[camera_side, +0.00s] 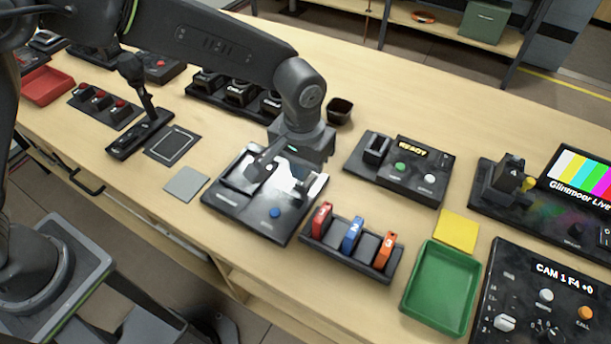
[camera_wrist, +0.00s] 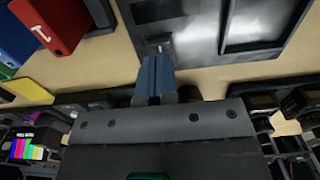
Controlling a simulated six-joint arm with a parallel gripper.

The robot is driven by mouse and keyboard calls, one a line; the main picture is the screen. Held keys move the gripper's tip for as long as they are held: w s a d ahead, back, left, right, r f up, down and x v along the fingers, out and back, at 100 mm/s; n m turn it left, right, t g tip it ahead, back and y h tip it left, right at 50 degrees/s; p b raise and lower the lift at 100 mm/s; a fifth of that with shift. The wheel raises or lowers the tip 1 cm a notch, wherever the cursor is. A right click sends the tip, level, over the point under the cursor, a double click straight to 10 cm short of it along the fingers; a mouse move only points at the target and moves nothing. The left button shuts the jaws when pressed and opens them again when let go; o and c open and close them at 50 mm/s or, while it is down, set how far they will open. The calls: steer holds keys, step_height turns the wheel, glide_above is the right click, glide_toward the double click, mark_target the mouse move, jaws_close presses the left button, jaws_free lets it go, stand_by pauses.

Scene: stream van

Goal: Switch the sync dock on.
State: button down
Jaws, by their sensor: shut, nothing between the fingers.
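A black dock-like unit (camera_side: 238,207) lies under my gripper, with a bright plate, a dark raised part (camera_side: 258,172) and a blue button (camera_side: 275,213). No name is readable on it, so I take it as the sync dock only from its place under the gripper. It also shows in the wrist view (camera_wrist: 205,62). My gripper (camera_side: 305,190) is shut and empty, low over its back right corner. In the wrist view the fingertips (camera_wrist: 156,62) are close to a small light switch lever (camera_wrist: 160,48). I cannot tell whether they touch it, nor which way it is set.
A rack with red, blue and orange clips (camera_side: 350,246) stands close on the right. A unit with a lit display and green and white buttons (camera_side: 400,172) is behind it. A green tray (camera_side: 441,287) and a yellow pad (camera_side: 456,231) lie further right. A small dark cup (camera_side: 340,112) stands behind.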

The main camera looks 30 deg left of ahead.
steer(key=shift+f, duration=1.35)
stand_by(0.7)
steer(key=shift+r, duration=3.55)
steer(key=s+a+r+t, duration=0.1)
steer(key=s+a+r, duration=0.1)
steer(key=a+r, duration=0.6)
steer(key=s+a+r+t, duration=0.4)
steer(key=s+a, duration=1.2)
steer(key=shift+r+t, duration=0.15)
steer(key=shift+t, duration=0.15)
